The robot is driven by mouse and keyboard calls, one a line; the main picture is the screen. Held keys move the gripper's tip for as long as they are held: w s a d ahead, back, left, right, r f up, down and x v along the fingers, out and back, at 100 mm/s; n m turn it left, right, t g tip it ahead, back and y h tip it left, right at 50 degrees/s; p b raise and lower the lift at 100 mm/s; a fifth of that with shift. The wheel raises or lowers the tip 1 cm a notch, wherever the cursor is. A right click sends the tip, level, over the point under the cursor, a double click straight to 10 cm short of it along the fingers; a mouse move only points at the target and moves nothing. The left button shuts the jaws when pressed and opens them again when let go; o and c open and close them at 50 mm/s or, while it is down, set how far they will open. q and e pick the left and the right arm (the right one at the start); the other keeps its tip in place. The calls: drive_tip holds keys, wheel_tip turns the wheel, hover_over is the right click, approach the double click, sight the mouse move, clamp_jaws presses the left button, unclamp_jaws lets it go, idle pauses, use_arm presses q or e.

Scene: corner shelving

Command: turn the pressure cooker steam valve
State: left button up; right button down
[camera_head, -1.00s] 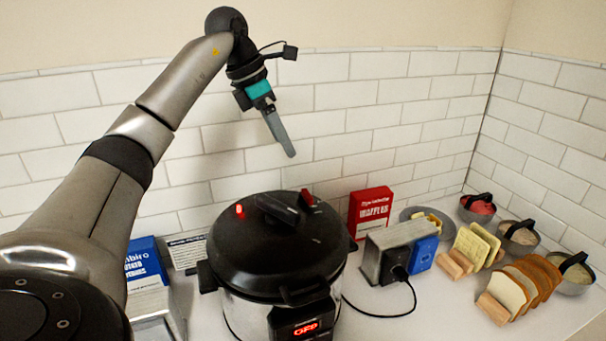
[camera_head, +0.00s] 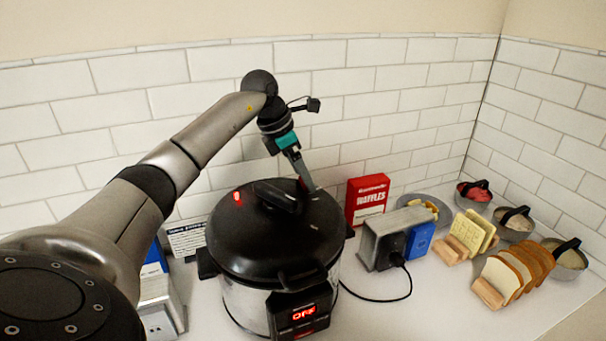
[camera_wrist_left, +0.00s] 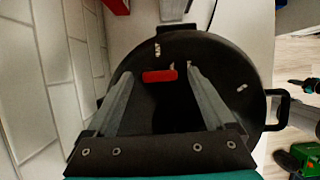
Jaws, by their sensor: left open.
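The pressure cooker (camera_head: 262,240) stands on the white counter, with a black lid, a silver body and a lit red display. A red piece (camera_wrist_left: 160,76) on the lid, which looks like the steam valve, lies between my left fingertips in the wrist view. In the head view the gripper hides it. My left gripper (camera_head: 307,186) is open, its fingers pointing down at the lid's far right part. Whether the fingers touch the red piece I cannot tell. Another small red part (camera_head: 238,198) sits at the lid's left. A dark and teal piece at the wrist view's right edge may be my right gripper.
A grey toaster (camera_head: 385,240) with a black cord and a red waffles box (camera_head: 367,198) stand right of the cooker. Bread slices (camera_head: 515,270) and several bowls are farther right. The tiled wall is close behind. Free counter lies at the front right.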

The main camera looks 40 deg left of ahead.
use_arm(q)
drive_tip(key=shift+w+f, duration=0.2)
drive_tip(key=shift+f, duration=0.25)
drive_tip(key=shift+d, duration=0.1)
drive_tip(key=shift+f, duration=0.1)
drive_tip(key=c, duration=1.2)
